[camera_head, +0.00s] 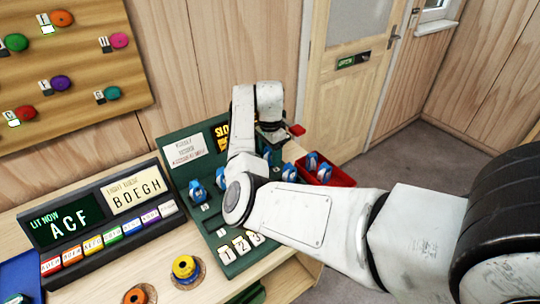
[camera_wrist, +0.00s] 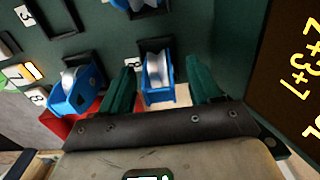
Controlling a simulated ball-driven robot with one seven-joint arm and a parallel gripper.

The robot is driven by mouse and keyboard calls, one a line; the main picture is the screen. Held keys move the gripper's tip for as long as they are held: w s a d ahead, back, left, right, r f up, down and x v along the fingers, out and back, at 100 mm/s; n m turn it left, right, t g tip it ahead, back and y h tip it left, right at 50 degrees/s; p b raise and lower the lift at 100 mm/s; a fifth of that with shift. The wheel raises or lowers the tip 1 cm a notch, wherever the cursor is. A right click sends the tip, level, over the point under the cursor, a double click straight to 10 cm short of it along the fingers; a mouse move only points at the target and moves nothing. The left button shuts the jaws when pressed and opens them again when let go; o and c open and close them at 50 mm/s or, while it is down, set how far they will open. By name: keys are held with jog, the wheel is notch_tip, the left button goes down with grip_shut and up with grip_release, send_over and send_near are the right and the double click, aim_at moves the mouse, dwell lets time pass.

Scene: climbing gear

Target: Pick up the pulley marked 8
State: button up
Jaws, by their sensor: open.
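In the wrist view my gripper (camera_wrist: 163,68) is open, with one green finger on each side of a blue pulley (camera_wrist: 157,92) with a white wheel. This pulley sits at a dark square holder, and no number shows on it. A second blue pulley (camera_wrist: 72,98) is left of the fingers, beside a white tile marked 8 (camera_wrist: 38,96). I cannot tell which pulley that tile labels. In the head view my gripper (camera_head: 270,134) is over the far end of the green board, partly hidden by my arm.
The green board (camera_head: 209,222) carries more blue pulleys (camera_head: 197,190) and number tiles. A red bin (camera_head: 340,179) with blue pulleys stands right of it. A lit word panel (camera_head: 68,220) is at left. In the wrist view a dark sign (camera_wrist: 296,60) with yellow writing stands close on the right.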

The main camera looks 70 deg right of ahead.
jog(key=shift+f, duration=0.1)
jog(key=shift+c, duration=0.2)
jog(key=c, duration=1)
jog(key=shift+c, duration=0.2)
